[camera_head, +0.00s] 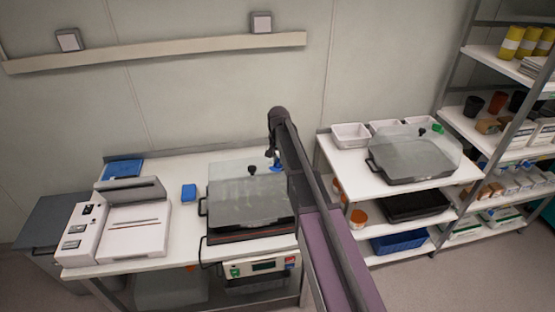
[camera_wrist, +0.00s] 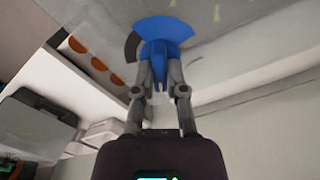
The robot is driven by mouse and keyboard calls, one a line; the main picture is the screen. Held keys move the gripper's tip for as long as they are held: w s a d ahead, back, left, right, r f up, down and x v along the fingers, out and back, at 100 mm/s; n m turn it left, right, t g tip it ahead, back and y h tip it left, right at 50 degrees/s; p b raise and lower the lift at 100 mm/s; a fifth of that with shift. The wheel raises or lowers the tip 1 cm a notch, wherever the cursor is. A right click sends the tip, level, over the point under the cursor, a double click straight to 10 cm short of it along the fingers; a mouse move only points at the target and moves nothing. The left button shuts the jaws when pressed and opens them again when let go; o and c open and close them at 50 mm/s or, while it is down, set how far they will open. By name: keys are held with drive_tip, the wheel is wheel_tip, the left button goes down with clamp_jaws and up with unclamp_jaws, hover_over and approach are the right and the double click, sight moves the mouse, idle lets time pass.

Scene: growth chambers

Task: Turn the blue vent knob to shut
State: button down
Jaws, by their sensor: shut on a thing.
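The blue vent knob (camera_wrist: 160,48) is at the top centre of the wrist view, on a blue and dark round dial (camera_wrist: 172,27) set in a pale, clear lid. My gripper (camera_wrist: 160,72) has its two fingers closed on the knob's grip from both sides. In the head view the knob shows as a small blue spot (camera_head: 277,168) at the lid's right rear, and my gripper (camera_head: 272,158) reaches down to it. The lid (camera_head: 232,180) covers a dark tray on the left bench. My arm hides part of the lid's right side.
A second lidded tray (camera_head: 415,158) with a green knob (camera_head: 437,128) stands on the right bench, near white bins (camera_head: 350,135). A white machine (camera_head: 135,220) and a small blue box (camera_head: 188,193) are on the left bench. A wall rail (camera_head: 160,52) runs behind.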

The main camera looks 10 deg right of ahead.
drive_tip(key=n, duration=1.1)
drive_tip(key=shift+n, duration=1.8)
drive_tip(key=c, duration=0.7)
unclamp_jaws()
drive_tip(key=shift+r, duration=0.15)
